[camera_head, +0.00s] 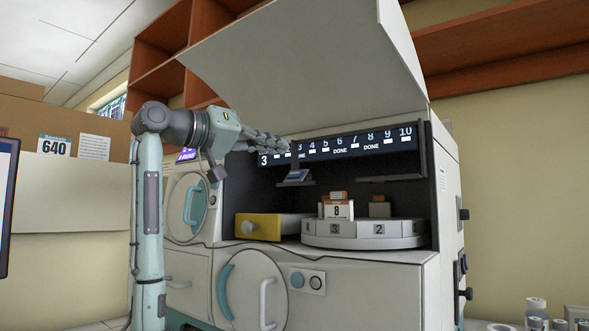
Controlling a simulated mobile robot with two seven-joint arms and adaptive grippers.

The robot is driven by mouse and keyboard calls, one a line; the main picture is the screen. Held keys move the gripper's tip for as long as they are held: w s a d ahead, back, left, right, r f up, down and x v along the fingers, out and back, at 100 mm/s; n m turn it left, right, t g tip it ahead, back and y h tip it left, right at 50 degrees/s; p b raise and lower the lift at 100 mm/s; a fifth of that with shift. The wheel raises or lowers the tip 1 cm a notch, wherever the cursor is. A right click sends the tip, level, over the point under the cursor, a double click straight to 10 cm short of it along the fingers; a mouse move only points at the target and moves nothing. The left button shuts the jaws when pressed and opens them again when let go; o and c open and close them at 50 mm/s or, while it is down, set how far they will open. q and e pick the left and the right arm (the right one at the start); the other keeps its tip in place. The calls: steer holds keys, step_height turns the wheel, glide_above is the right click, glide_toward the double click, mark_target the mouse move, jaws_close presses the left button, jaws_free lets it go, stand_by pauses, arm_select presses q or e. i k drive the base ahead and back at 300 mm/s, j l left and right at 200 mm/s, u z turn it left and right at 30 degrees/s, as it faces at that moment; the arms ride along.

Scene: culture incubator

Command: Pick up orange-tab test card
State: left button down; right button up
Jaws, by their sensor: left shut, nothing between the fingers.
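A white card marked 8 (338,210) stands upright on the round white carousel (330,241) inside the open machine, with orange-brown pieces at and behind its top. A grey-brown block with an orange-brown top (379,209) stands to its right on the carousel. Which of these is the orange-tab test card I cannot tell for sure. My left gripper (286,146) is shut and empty, in front of the left part of the numbered display strip, above and to the left of the carousel. My right gripper is not in view.
The machine's lid (310,60) is raised above the bay. The numbered display (345,146) spans the bay's top. A small blue-topped piece (297,175) hangs below it. A yellow block with a knob (275,227) sits left of the carousel. Bottles (537,312) stand at the lower right.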

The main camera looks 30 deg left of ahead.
mark_target(337, 209)
steer(key=k+l, duration=0.8)
